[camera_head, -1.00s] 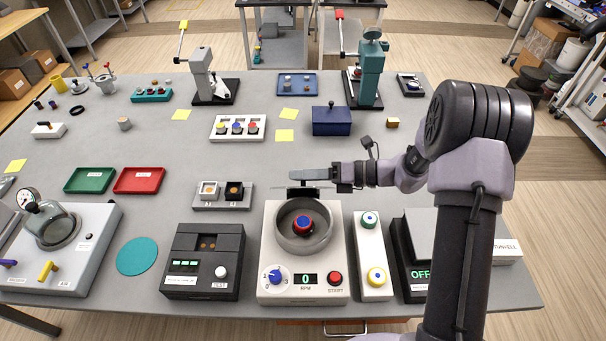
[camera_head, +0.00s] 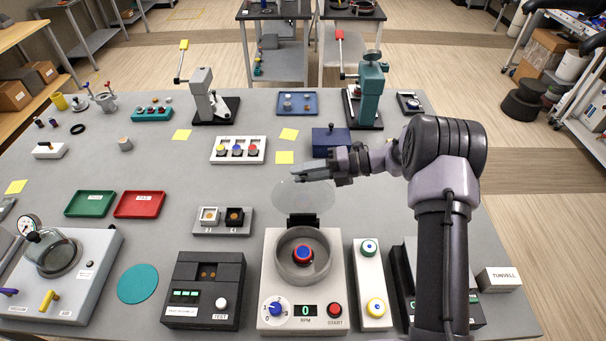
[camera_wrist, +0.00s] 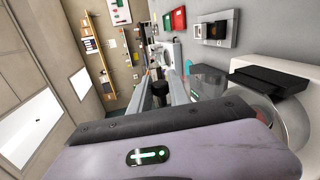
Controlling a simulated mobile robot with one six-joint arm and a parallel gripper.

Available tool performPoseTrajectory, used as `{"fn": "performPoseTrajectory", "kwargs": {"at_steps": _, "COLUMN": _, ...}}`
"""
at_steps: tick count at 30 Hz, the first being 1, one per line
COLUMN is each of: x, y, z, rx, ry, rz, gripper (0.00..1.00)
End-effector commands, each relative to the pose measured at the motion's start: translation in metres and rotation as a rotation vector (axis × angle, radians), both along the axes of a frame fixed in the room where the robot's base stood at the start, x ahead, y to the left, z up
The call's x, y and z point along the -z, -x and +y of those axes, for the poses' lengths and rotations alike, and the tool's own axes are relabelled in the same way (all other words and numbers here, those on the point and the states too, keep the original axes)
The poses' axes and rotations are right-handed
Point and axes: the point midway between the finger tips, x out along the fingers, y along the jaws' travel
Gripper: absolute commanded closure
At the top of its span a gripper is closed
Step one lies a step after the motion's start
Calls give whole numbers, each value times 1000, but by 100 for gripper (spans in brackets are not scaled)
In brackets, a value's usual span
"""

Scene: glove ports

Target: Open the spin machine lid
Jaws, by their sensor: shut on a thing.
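The spin machine (camera_head: 278,248) stands at the front of the table, white, with a round grey bowl, a blue dial, a 0 RPM display and a red START button. Its clear round lid (camera_head: 290,198) is raised on the black hinge (camera_head: 303,220) behind the bowl, leaving the bowl open. A red and blue round part (camera_head: 303,254) sits in the bowl. My gripper (camera_head: 305,173) is at the lid's upper edge, shut on its dark knob (camera_wrist: 159,89), which shows between the fingers in the wrist view. The head view hides the knob.
A blue box (camera_head: 328,137) stands just behind my gripper. A two-socket block (camera_head: 222,229) lies left of the lid, and a white two-button panel (camera_head: 371,290) stands right of the machine. Bare table lies left of the lid.

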Motion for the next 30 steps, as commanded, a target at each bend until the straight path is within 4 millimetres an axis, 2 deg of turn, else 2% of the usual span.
{"fn": "performPoseTrajectory", "kwargs": {"at_steps": 16, "x": 1, "y": -2, "z": 0, "rx": 1, "ry": 1, "rz": -3, "gripper": 100}}
{"fn": "performPoseTrajectory", "kwargs": {"at_steps": 17, "x": 1, "y": -2, "z": 0, "rx": 0, "ry": 1, "rz": -3, "gripper": 72}}
{"fn": "performPoseTrajectory", "kwargs": {"at_steps": 19, "x": 1, "y": -2, "z": 0, "rx": 0, "ry": 1, "rz": -3, "gripper": 58}}
{"fn": "performPoseTrajectory", "kwargs": {"at_steps": 30, "x": 0, "y": -2, "z": -5, "rx": 2, "ry": 0, "rz": -3, "gripper": 57}}
